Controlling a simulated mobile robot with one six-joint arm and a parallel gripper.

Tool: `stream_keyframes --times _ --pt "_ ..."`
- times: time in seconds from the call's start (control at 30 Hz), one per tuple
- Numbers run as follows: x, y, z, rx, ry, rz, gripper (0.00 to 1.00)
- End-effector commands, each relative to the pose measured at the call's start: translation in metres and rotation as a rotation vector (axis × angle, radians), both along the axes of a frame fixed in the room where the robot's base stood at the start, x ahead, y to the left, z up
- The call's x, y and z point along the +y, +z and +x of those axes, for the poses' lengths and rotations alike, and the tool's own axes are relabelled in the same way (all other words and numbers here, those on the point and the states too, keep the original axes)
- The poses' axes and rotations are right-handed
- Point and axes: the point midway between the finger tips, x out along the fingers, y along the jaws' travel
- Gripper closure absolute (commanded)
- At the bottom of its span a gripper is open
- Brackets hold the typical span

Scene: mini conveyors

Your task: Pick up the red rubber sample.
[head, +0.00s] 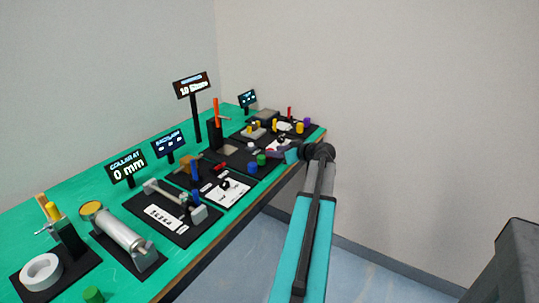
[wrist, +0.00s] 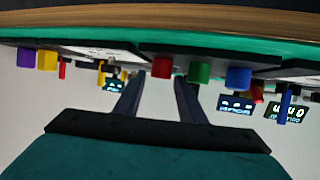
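A red cylinder (wrist: 162,67), apparently the red rubber sample, shows in the wrist view, which is upside down. It stands beside a green cylinder (wrist: 200,71) and a blue cylinder (wrist: 238,77) on a dark board. My gripper (wrist: 159,80) is open, its two dark fingers spread with nothing held. The red cylinder appears in line with the gap, just beyond the fingertips; I cannot tell the exact distance. In the head view my gripper (head: 274,156) is low at the table's right edge, near the green cylinder (head: 262,160). The red sample is not clearly visible there, probably behind the gripper.
The green table (head: 120,205) carries several dark boards with devices and sign displays (head: 127,168). A purple cylinder (wrist: 26,57) and a yellow one (wrist: 47,60) stand farther along. Blue cylinder (head: 252,168) is close to my gripper. The floor beside the table is clear.

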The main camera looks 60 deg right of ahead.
Motion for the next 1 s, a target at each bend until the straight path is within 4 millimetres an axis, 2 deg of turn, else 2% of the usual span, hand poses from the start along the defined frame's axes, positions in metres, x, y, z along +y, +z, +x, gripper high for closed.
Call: stream_keyframes --times 0.2,0.4,1.0 --pt "-0.005 -0.008 0.024 0.001 0.002 0.001 0.63" --pt "-0.009 -0.016 0.039 0.0 0.0 0.0 0.63" --pt "-0.01 -0.017 0.04 0.0 -0.001 0.001 0.63"
